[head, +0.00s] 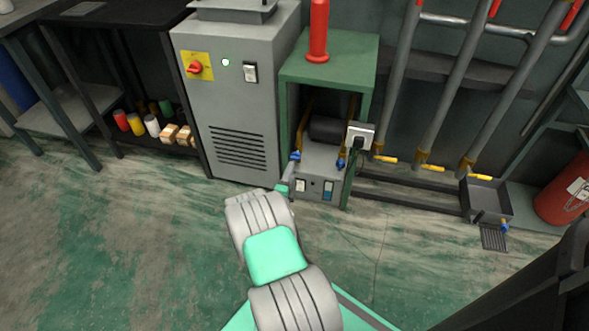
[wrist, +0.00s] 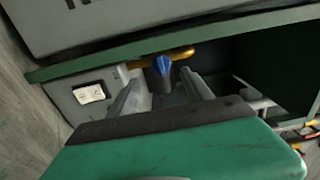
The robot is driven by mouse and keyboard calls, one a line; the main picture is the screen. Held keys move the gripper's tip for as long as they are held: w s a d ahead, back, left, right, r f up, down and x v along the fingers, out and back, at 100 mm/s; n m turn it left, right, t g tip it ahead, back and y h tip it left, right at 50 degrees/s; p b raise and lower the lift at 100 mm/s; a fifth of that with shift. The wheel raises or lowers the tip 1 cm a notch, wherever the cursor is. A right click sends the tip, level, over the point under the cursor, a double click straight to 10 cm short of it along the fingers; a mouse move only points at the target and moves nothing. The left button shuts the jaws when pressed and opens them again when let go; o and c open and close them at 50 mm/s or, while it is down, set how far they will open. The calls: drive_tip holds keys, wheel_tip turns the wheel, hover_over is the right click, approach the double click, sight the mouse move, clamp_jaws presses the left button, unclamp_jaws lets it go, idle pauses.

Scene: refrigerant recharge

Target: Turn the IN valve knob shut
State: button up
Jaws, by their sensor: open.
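A blue valve knob (head: 296,156) sits on the left front of the grey machine (head: 318,172) under the green stand. A second blue knob (head: 341,163) is at the machine's right. No IN label can be read. In the wrist view, one blue knob (wrist: 162,65) shows on a yellow pipe (wrist: 180,53), just beyond and between my fingertips. My gripper (head: 286,182) is at the machine's left front, close below the left knob; in the wrist view the gripper (wrist: 164,88) is open and empty. Contact with the knob cannot be told.
The green stand (head: 330,62) frames the machine closely and carries a red cylinder (head: 319,30). A grey cabinet (head: 240,110) stands close on the left. A socket box (head: 360,136) is on the stand's right leg. A white switch (wrist: 91,93) is left of the fingers. Open floor lies in front.

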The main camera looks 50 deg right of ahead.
sight(296, 157)
drive_tip(key=b+x, duration=0.2)
drive_tip(key=x, duration=0.5)
drive_tip(key=shift+w+d, duration=0.2)
drive_tip(key=shift+d, duration=0.1)
drive_tip(key=shift+r, duration=0.1)
drive_tip(key=shift+c, duration=0.3)
clamp_jaws()
